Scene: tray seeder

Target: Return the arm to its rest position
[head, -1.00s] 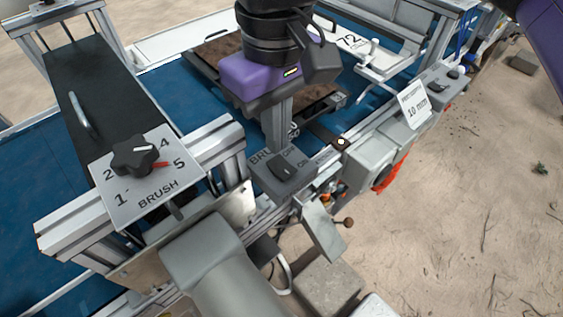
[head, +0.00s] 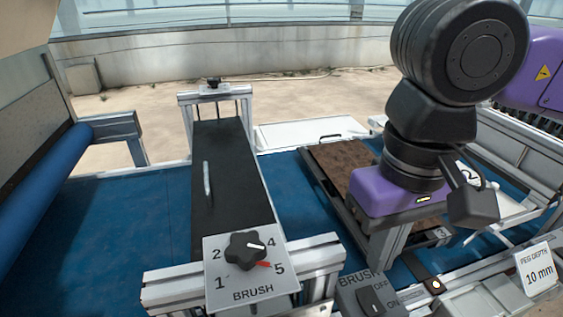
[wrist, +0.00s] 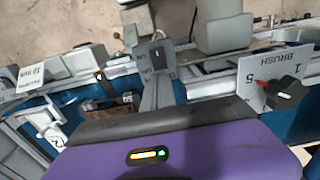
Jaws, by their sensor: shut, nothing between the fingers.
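My gripper (head: 380,260) hangs from my arm on the right side of the head view, with a purple body and grey fingers pointing down. The fingers are shut with nothing between them. They stand just behind or above the grey BRUSH on/off switch box (head: 368,299) at the front rail of the machine; whether they touch it I cannot tell. In the wrist view the shut fingers (wrist: 160,80) point toward the same switch box (wrist: 156,56).
A BRUSH dial (head: 245,251) on a grey plate stands left of my gripper. A brown soil-filled tray (head: 340,163) lies on the blue belt (head: 145,215) behind it. A peg depth card (head: 539,270) reading 10 mm stands to the right. Aluminium frames surround the arm.

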